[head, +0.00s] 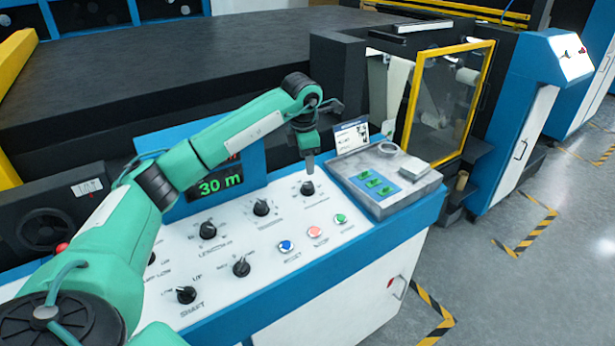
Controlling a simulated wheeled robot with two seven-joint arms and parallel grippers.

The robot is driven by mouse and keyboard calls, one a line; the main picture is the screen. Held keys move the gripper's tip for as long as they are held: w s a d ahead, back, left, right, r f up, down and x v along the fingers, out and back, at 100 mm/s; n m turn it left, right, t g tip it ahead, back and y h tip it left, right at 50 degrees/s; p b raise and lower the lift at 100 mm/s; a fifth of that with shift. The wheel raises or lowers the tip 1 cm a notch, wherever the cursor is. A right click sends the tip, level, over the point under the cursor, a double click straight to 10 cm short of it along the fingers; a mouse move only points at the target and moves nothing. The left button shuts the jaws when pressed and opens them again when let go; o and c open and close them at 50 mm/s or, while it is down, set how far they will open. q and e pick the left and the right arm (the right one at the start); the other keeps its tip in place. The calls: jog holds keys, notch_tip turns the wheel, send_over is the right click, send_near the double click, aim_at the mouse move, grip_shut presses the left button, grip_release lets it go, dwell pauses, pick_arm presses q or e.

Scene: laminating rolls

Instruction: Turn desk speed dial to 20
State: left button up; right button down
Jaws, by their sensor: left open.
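My left gripper (310,168) points down just above a black dial (307,189) at the far right end of the upper dial row on the white desk panel. Its fingers are open but look narrow from here, and I cannot tell whether they touch the knob. The label of this dial is too small to read. A display (220,186) behind the panel shows green "30 m"; red digits above it are mostly hidden by my left arm. My right gripper is out of view.
Other black dials, such as one (261,208) and another (208,230), stand left of the gripper. Blue, red and green buttons (314,232) sit in front. A grey tray (408,196) with green switches and a small sign (351,136) stand to the right.

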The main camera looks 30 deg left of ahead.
pick_arm(q)
jog(key=shift+s+d+r, duration=0.1)
jog(key=shift+s+r, duration=0.1)
jog(key=shift+r, duration=0.85)
jog(key=shift+s+r, duration=0.2)
jog(key=shift+r, duration=0.8)
